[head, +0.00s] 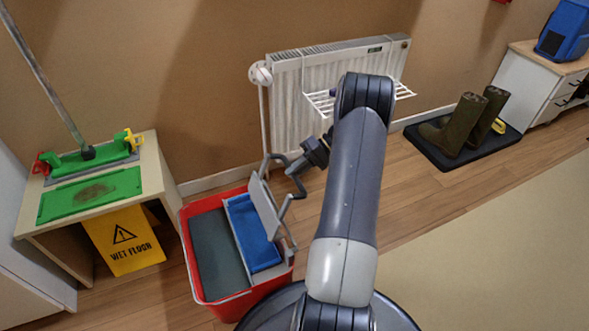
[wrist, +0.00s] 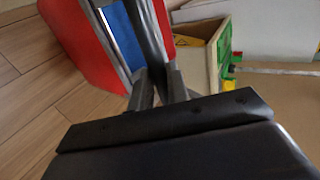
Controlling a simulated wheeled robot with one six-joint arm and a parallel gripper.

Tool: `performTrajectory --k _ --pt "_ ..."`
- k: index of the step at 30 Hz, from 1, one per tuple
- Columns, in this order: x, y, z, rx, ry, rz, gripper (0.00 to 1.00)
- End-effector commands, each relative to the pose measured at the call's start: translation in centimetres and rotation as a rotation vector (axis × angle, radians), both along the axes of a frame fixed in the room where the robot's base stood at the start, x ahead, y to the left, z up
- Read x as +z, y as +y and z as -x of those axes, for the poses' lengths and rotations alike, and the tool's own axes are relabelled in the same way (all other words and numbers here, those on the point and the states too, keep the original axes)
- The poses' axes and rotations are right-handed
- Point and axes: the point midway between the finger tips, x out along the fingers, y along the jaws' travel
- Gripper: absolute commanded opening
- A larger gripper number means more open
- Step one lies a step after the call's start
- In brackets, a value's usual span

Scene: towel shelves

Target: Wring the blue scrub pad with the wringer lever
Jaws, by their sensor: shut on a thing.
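The blue scrub pad (head: 253,233) lies in the wringer at the right side of the red bucket (head: 186,245). A strip of blue, seemingly the pad (wrist: 123,32), also shows in the wrist view. The grey wringer lever (head: 284,208) stands raised beside a light press plate (head: 264,207). My gripper (head: 294,171) is at the lever's upper part, coming from the right. In the wrist view my gripper (wrist: 160,88) is shut on the dark lever bar (wrist: 148,40). The exact contact is partly hidden by the fingers.
A white radiator (head: 290,100) is behind. Boots (head: 465,123) stand on a dark tray at right. Floor right of my arm is clear.

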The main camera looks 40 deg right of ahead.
Motion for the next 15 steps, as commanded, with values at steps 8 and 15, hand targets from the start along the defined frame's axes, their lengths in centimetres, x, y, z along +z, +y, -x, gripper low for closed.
performTrajectory --k 8,15 --pt "-0.57 0.22 0.1 0.003 0.008 -0.001 0.37" --pt "-0.3 0.08 0.06 0.001 0.005 -0.001 0.38"
